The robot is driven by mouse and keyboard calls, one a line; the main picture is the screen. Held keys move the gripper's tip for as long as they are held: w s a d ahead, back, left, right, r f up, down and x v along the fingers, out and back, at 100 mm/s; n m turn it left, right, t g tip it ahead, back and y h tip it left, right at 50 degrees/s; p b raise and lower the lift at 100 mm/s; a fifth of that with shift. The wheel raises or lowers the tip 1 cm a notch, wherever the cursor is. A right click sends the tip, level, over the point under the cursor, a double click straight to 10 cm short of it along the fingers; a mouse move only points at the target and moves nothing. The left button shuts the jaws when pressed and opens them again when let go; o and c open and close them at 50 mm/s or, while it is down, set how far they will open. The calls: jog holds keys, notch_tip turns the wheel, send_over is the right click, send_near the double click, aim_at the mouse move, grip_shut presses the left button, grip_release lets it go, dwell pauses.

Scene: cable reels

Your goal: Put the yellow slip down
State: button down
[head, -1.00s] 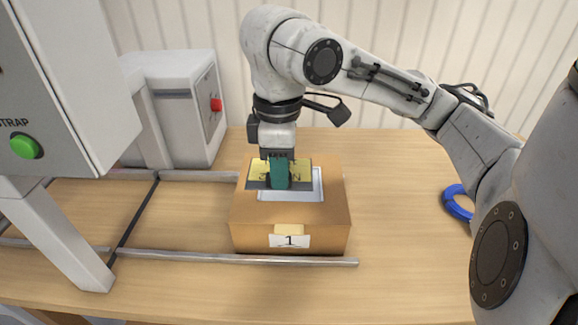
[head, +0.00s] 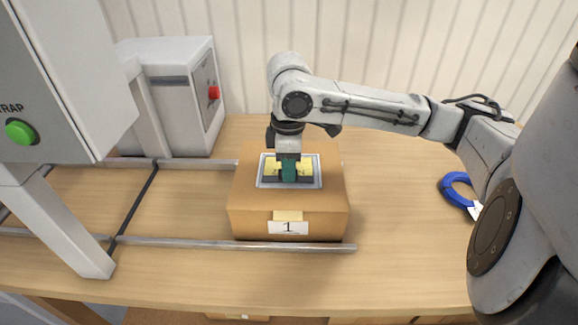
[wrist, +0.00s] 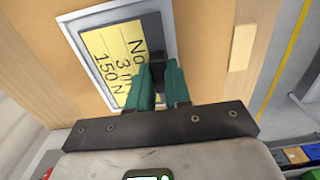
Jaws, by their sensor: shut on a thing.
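The yellow slip (wrist: 118,62) carries dark printed lettering, partly covered by my fingers. It lies within the outline of a grey rectangular frame (wrist: 78,42) on top of a cardboard box (head: 252,209). In the head view the slip (head: 305,166) shows on both sides of the green fingers, with a dark strip along its near edge. I cannot tell whether the slip touches the frame's bottom.
The box stands on the wooden table, its front label (head: 288,227) reading 1, beside a metal rail (head: 230,244). A strapping machine with a green button (head: 20,132) is at left, a grey cabinet (head: 170,95) behind it. A blue reel (head: 455,190) lies at right.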

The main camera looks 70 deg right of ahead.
jog(key=shift+f, duration=0.2)
jog(key=c, duration=1.5)
grip_release()
jog(key=o, duration=0.4)
jog(key=shift+o, duration=0.2)
notch_tip(320, 180, up, 12)
jog(key=shift+r, duration=0.15)
